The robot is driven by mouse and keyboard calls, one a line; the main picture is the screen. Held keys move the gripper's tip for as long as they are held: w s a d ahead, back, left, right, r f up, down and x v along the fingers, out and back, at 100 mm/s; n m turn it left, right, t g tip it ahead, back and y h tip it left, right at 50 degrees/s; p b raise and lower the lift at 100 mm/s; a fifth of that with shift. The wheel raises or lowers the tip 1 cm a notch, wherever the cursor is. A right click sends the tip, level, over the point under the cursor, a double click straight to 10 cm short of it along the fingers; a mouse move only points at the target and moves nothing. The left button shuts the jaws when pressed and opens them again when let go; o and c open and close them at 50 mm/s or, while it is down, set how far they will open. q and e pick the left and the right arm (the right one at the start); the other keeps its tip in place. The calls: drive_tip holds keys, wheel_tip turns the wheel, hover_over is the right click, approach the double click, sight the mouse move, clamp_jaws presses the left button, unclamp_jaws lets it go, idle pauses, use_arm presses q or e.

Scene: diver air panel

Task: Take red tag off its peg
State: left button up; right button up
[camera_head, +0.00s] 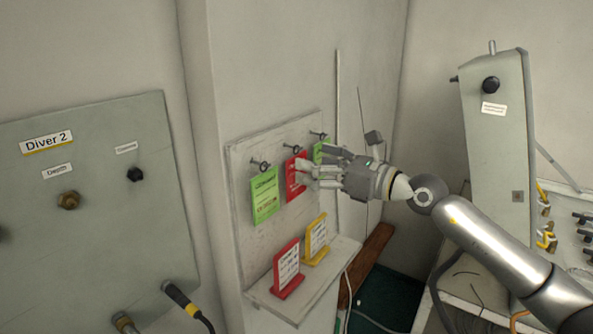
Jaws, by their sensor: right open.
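The red tag (291,183) hangs from the middle peg (295,151) of a pale board (242,165) on the wall. My right gripper (306,174) is open, with its fingertips in front of the right part of the red tag. Its fingers hide some of the tag's face, and I cannot tell whether they touch it. A green tag (264,197) hangs on the peg to the left. Another green tag (320,152) hangs to the right, partly hidden behind my gripper. My left gripper is not in view.
A small shelf (331,266) below the board holds a red stand-up sign (287,268) and a yellow one (316,240). The Diver 2 panel (95,210) is on the left. A grey cabinet (497,140) stands at right.

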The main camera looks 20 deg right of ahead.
sight(297, 155)
drive_tip(key=shift+w+a+r+p, duration=0.15)
drive_tip(key=shift+w+a+p, duration=0.1)
drive_tip(key=shift+w+p, duration=0.1)
drive_tip(key=p+x, duration=0.1)
drive_tip(key=x, duration=0.1)
drive_tip(key=p+x, duration=0.1)
drive_tip(key=x, duration=0.1)
drive_tip(key=shift+w+a+f, duration=0.15)
drive_tip(key=shift+a+f, duration=0.05)
drive_tip(key=shift+f, duration=0.05)
drive_tip(key=c, duration=0.6)
